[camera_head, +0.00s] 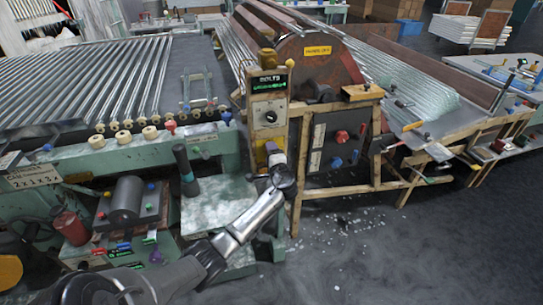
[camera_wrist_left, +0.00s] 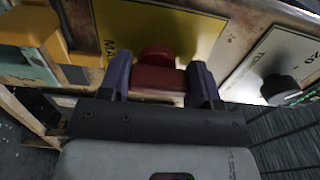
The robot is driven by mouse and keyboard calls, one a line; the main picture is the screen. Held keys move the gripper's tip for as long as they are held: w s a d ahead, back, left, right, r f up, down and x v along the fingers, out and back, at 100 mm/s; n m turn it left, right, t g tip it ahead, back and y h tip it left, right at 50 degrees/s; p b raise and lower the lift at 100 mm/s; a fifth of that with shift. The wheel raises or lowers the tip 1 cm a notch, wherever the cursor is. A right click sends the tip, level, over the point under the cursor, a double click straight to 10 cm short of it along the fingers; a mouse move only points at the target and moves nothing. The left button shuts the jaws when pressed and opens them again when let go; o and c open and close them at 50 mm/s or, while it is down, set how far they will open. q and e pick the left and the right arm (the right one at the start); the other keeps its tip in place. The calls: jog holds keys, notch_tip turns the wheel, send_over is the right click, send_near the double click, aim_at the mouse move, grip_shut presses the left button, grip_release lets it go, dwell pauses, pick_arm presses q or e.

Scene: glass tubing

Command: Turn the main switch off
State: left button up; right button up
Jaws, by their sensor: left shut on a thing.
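The main switch is a red knob (camera_wrist_left: 157,78) on a yellow plate (camera_wrist_left: 185,30) marked "MA…" in the left wrist view; the rest of the lettering is hidden. My left gripper (camera_wrist_left: 161,82) has its two fingers on either side of the red knob and is shut on it. In the head view my left gripper (camera_head: 277,163) is at the lower part of the upright control panel (camera_head: 267,97), in front of the yellow plate (camera_head: 272,148). The gripper hides the knob there. My right gripper is not in view.
Above the yellow plate is a black dial (camera_head: 270,117) under a green display (camera_head: 269,86). A dark cabinet (camera_head: 325,140) with a red knob stands right of the panel. A green bench with glass tubes (camera_head: 130,75) is at left. White shards lie on the floor.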

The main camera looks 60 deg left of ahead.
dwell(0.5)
pick_arm(q)
jog(key=o, duration=0.9)
jog(key=shift+d, duration=0.3)
jog(key=p+v, duration=0.3)
jog(key=v, duration=1)
jog(key=shift+d+p, duration=0.1)
jog(key=shift+p, duration=0.25)
